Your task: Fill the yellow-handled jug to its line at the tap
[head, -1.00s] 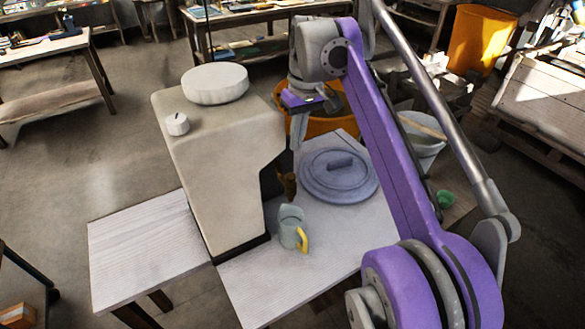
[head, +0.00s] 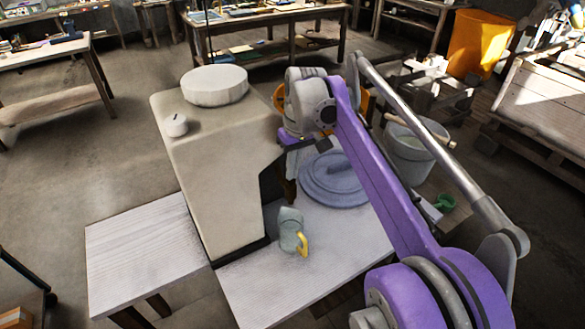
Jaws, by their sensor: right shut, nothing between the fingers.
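A tap is not clearly visible; the recess on the machine's right side is dark. My right gripper (head: 308,144) is near the machine's upper right side, above and behind the jug, apart from it. It is shut and empty, partly hidden by its wrist. My left gripper is not in view.
A blue-grey round lid (head: 335,180) lies on the table right of the machine. A grey bucket (head: 410,155) and a green cup (head: 445,203) are farther right. The table's front is clear, as is the lower side table (head: 140,250) at left.

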